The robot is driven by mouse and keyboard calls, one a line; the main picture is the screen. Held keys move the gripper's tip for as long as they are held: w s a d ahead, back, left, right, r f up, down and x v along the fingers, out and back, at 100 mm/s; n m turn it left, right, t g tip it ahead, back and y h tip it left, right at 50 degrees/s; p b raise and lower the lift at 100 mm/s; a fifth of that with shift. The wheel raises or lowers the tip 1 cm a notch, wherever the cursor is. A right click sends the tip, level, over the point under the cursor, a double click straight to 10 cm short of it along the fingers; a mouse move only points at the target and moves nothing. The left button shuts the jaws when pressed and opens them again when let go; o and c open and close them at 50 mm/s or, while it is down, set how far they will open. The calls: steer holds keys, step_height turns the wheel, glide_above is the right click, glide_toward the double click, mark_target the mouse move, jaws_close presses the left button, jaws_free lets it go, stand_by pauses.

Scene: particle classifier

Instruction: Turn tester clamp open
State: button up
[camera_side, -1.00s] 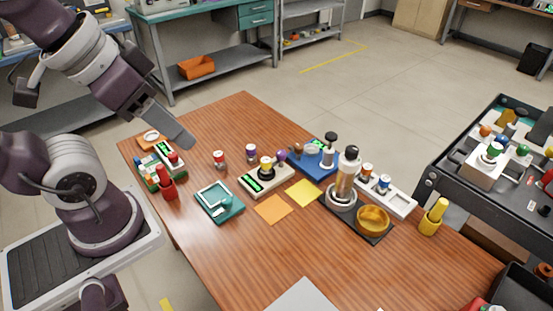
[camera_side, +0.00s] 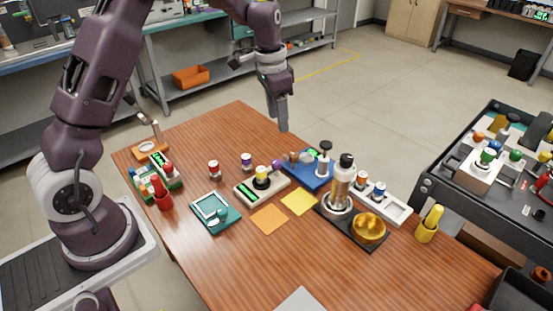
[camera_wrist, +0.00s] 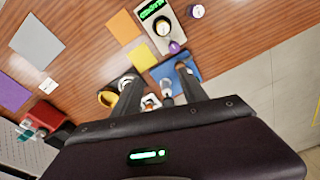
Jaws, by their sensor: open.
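My gripper (camera_side: 283,128) hangs fingers down above the far side of the table, behind the blue device. Its two dark fingers are apart and empty in the wrist view (camera_wrist: 160,95). Which part is the clamp, I cannot tell.
A bottle (camera_side: 342,180) and an amber bowl (camera_side: 369,229) stand on a dark tray, right of the blue device. A white rack (camera_side: 396,212) holds capped vials. Orange (camera_side: 269,219) and yellow (camera_side: 299,202) squares lie in front. The table front is mostly clear.

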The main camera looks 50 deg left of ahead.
steer(key=m+g, duration=0.1)
glide_above(277, 161)
step_height(277, 161, down, 11)
steer(key=shift+f, duration=0.2)
step_height(277, 161, down, 7)
steer(key=shift+f, duration=0.1)
jaws_close()
